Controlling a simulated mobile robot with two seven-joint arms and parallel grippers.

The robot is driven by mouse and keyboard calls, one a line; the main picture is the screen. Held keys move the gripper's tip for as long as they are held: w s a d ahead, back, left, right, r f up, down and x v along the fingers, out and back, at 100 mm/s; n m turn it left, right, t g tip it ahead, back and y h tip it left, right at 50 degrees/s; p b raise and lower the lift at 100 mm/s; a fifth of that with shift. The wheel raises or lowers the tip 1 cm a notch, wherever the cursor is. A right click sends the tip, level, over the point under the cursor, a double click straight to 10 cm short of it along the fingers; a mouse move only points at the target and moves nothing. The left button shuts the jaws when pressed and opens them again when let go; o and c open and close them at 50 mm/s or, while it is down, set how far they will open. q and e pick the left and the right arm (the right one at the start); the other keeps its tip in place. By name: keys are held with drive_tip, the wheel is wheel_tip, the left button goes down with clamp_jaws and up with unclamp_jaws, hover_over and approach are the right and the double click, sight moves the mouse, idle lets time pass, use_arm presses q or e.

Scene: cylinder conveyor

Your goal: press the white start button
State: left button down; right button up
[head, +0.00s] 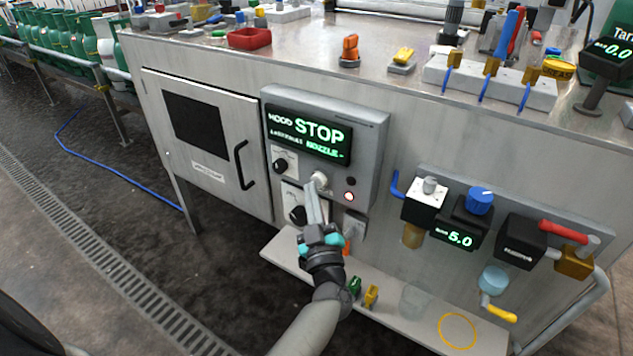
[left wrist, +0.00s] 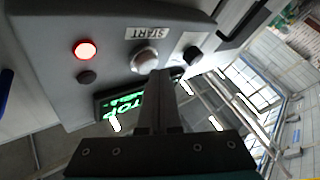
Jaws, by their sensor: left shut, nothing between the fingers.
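The white start button (head: 319,179) sits on the grey control panel (head: 371,120) below the display. In the left wrist view the button (left wrist: 144,61) shows beside its START label (left wrist: 146,32). My left gripper (head: 314,190) is shut and empty, its fingertips just below the button in the head view. In the left wrist view the fingertips (left wrist: 161,74) lie close to the button's edge; I cannot tell whether they touch it. The display (head: 310,134) reads STOP. My right gripper is not in view.
A lit red lamp (head: 348,196) and black knobs (head: 279,165) surround the button. A shelf (head: 395,325) with small clips lies below the panel. A regulator with a blue knob (head: 480,200) stands to the right, and a cabinet door handle (head: 243,165) to the left.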

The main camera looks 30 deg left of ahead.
use_arm(q)
drive_tip(key=shift+w, duration=0.5)
idle(0.7)
idle(0.3)
drive_tip(key=shift+s+p, duration=0.45)
drive_tip(key=shift+s, duration=0.45)
drive_tip(key=s+p, duration=0.2)
drive_tip(key=s, duration=0.3)
drive_tip(key=shift+a+p, duration=0.25)
drive_tip(key=shift+p, duration=0.15)
